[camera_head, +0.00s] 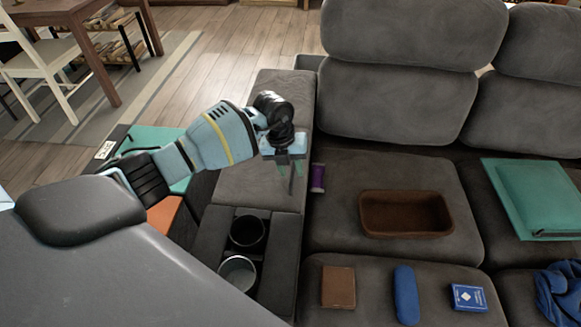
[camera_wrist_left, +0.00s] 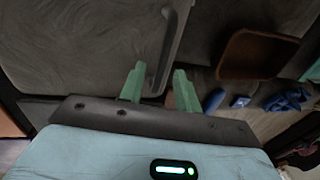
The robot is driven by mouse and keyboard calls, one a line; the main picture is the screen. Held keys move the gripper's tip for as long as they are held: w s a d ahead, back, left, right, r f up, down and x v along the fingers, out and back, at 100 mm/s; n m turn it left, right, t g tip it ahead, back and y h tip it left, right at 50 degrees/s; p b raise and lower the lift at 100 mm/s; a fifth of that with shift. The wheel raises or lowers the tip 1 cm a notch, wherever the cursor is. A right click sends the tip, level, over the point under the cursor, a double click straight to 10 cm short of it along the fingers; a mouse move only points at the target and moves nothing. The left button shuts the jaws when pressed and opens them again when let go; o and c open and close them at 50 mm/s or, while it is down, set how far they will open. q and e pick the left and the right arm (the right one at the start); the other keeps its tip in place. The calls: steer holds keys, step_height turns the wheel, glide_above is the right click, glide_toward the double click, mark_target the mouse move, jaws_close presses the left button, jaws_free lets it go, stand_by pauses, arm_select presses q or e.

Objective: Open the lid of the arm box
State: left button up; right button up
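The arm box is the grey padded armrest on the left side of the sofa. Its lid (camera_head: 255,185) lies flat and looks closed. A thin dark pull strap (camera_wrist_left: 170,40) stands out at the lid's right edge in the left wrist view. My left gripper (camera_head: 288,170) is over the right edge of the lid, pointing down. Its two green fingers (camera_wrist_left: 158,88) are apart, with the lower end of the strap showing between them; I cannot tell whether they touch it. My right gripper is out of view.
Two cup holders (camera_head: 247,232) sit in front of the lid. On the seats are a purple can (camera_head: 318,178), a brown tray (camera_head: 405,234), a brown wallet (camera_head: 338,287), a blue case (camera_head: 405,295), a blue card box (camera_head: 468,297) and a teal cushion (camera_head: 540,195).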

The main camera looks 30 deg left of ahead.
arm_select(q)
jaws_close()
steer(key=shift+r, duration=0.1)
